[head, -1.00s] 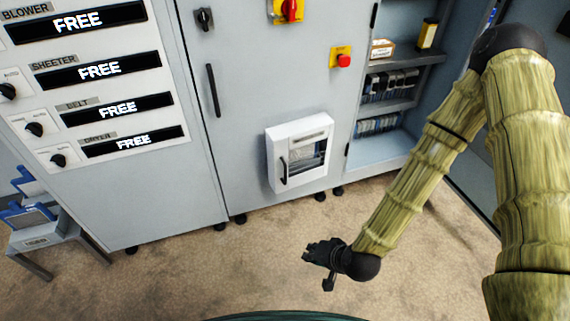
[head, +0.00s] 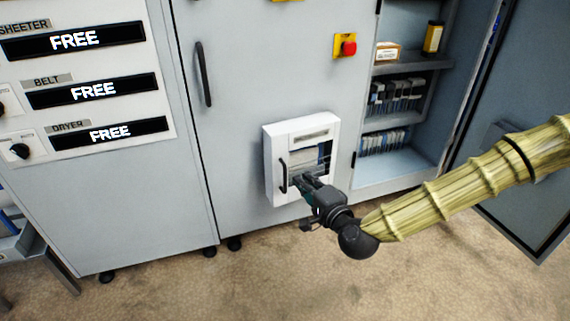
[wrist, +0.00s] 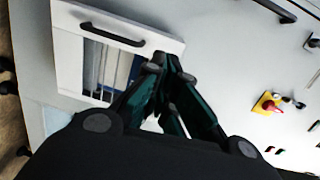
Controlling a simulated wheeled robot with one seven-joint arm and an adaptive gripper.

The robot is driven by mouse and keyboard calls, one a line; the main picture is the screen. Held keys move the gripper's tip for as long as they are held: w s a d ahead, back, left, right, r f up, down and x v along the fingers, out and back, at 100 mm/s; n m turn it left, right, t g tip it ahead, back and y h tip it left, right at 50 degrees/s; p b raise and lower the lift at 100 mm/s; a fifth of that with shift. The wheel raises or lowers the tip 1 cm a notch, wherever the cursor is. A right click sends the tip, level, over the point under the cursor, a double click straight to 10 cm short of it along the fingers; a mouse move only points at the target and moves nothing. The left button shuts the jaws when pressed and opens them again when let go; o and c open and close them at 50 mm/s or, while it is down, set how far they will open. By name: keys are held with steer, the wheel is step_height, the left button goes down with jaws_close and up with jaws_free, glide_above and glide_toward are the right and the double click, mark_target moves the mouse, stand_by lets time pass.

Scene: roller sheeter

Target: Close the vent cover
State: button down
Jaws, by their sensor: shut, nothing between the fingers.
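The vent is a white framed box (head: 272,150) low on the grey cabinet door, with a pale label on top, a dark upright handle (head: 283,175) at its left and a slatted window on its right. In the wrist view the white frame (wrist: 68,45), the black handle (wrist: 112,33) and the slats (wrist: 98,70) show sideways. My gripper (head: 298,180) is shut and empty, its tips in front of the window's lower part, just right of the handle. The fingertips also show in the wrist view (wrist: 163,62), over the window's edge. I cannot tell whether they touch it.
A red button on a yellow plate (head: 345,46) is above the vent. Open shelves (head: 400,105) with boxes and dark modules are to the right, beside an open grey door (head: 520,190). A panel with displays reading FREE (head: 88,90) is at left. The carpet in front is clear.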

steer(key=w, duration=0.1)
steer(key=t+b, duration=0.1)
steer(key=b, duration=0.4)
glide_toward(277, 143)
steer(key=shift+m, duration=0.4)
steer(key=x, duration=0.4)
steer(key=d+x, duration=0.1)
steer(key=x, duration=0.2)
steer(key=shift+w+f, duration=0.2)
steer(key=shift+w, duration=0.05)
steer(key=shift+w+a+r+h+p, duration=0.1)
steer(key=shift+w+a+h+p, duration=0.2)
steer(key=shift+w+a+p, duration=0.55)
steer(key=shift+w+a, duration=0.25)
steer(key=shift+w+m+t+h, duration=0.15)
steer(key=shift+m+t+h, duration=0.15)
steer(key=shift+m+h, duration=0.1)
steer(key=shift+r, duration=0.1)
